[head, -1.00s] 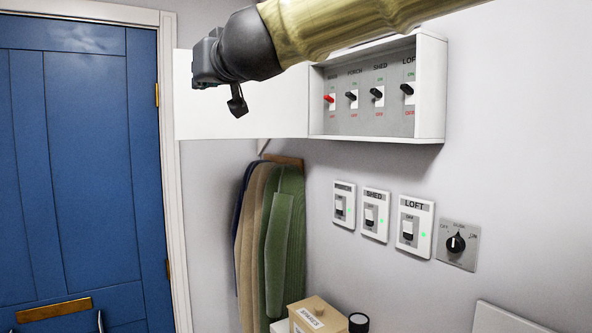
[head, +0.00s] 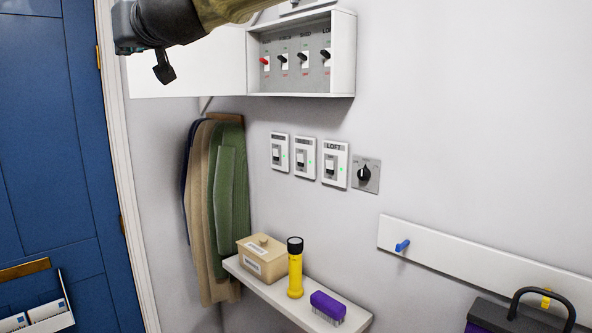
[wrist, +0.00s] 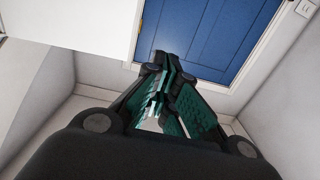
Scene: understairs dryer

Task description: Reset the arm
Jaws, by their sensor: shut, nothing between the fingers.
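My gripper (wrist: 168,62) shows in the wrist view with its fingers together and nothing between them. In the head view my arm crosses the top left, and the dark gripper end (head: 145,30) is partly cut off by the top edge. It hangs in front of the open white door (head: 190,75) of the switch box (head: 344,60). Nothing is seen held. The fingertips do not show clearly in the head view.
Switches and a dial (head: 366,174) are on the wall. Below, a shelf (head: 285,300) holds a box (head: 262,262), a yellow torch (head: 295,270) and a purple brush (head: 328,305). Coats (head: 228,175) hang beside the blue door (head: 45,150). A peg rail (head: 470,265) is at right.

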